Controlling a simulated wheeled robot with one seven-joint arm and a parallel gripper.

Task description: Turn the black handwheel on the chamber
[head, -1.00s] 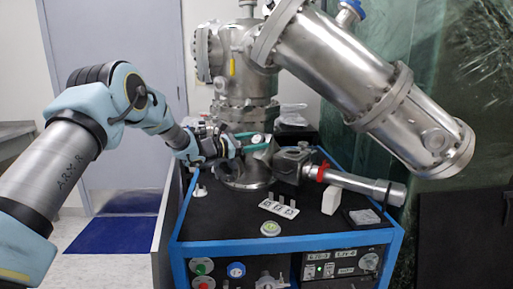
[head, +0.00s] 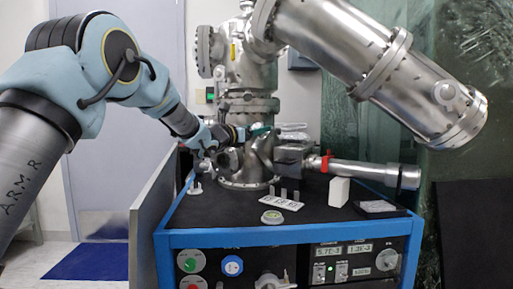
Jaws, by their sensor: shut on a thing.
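The steel chamber (head: 246,105) stands upright on the black top of a blue-framed cart. My gripper (head: 260,131) has teal fingers and reaches in from the left to the lower front of the chamber. It is shut at the small valve parts there. The black handwheel is small and dark among these parts and largely hidden by my wrist and fingers, so I cannot make out its rim or how far it is turned. A grey angled valve body (head: 264,151) stands just below the fingers.
A large steel cylinder (head: 380,50) slopes over the cart to the right. A steel tube (head: 365,172) with a red clamp (head: 326,162) extends right, above a white block (head: 339,191). The cart's blue front rail (head: 290,235) runs below. A grey panel (head: 150,225) stands left.

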